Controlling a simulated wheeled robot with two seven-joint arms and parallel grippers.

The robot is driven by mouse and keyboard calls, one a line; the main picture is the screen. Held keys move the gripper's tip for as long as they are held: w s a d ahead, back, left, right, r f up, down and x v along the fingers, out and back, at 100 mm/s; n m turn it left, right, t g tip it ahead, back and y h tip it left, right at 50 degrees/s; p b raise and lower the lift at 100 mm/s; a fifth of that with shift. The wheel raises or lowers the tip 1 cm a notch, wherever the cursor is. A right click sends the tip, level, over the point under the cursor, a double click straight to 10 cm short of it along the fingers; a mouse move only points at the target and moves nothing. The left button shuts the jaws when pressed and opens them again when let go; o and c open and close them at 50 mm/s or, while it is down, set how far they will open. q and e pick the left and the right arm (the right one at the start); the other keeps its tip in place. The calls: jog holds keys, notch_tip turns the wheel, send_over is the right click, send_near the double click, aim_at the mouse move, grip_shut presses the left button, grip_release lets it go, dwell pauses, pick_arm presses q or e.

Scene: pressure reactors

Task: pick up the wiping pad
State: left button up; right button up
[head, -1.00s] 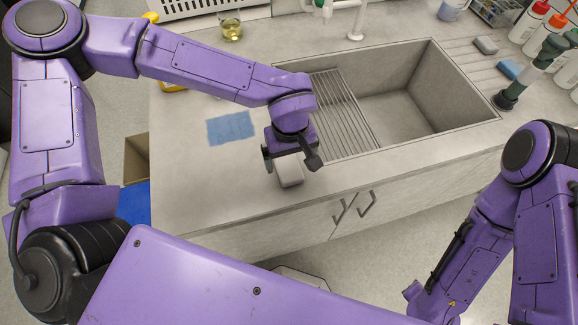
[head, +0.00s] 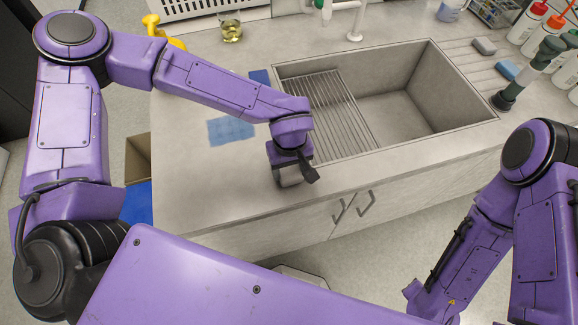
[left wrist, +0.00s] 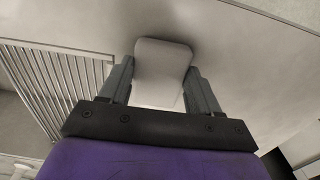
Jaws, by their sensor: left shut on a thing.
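The wiping pad (head: 290,179) is a pale, rounded block at the front of the counter, left of the sink. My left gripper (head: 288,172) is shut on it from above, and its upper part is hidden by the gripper. In the left wrist view the pad (left wrist: 162,72) sits between the two fingers of the left gripper (left wrist: 160,85), with a finger against each side. Whether the pad touches the counter is hard to tell. My right arm shows at the right of the head view, but its gripper is not clearly visible.
A sink (head: 415,110) with a wire drying rack (head: 345,115) lies just right of the left gripper. A blue cloth (head: 231,130) lies flat on the counter (head: 195,185). A beaker (head: 231,28) and a yellow bottle (head: 153,24) stand at the back. The front left counter is clear.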

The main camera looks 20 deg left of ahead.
pick_arm(q)
jog(key=shift+r, duration=0.35)
jog(key=s+d+r+b, duration=0.2)
jog(key=s+d+r, duration=0.2)
jog(key=s+r, duration=0.8)
jog(key=shift+s, duration=0.7)
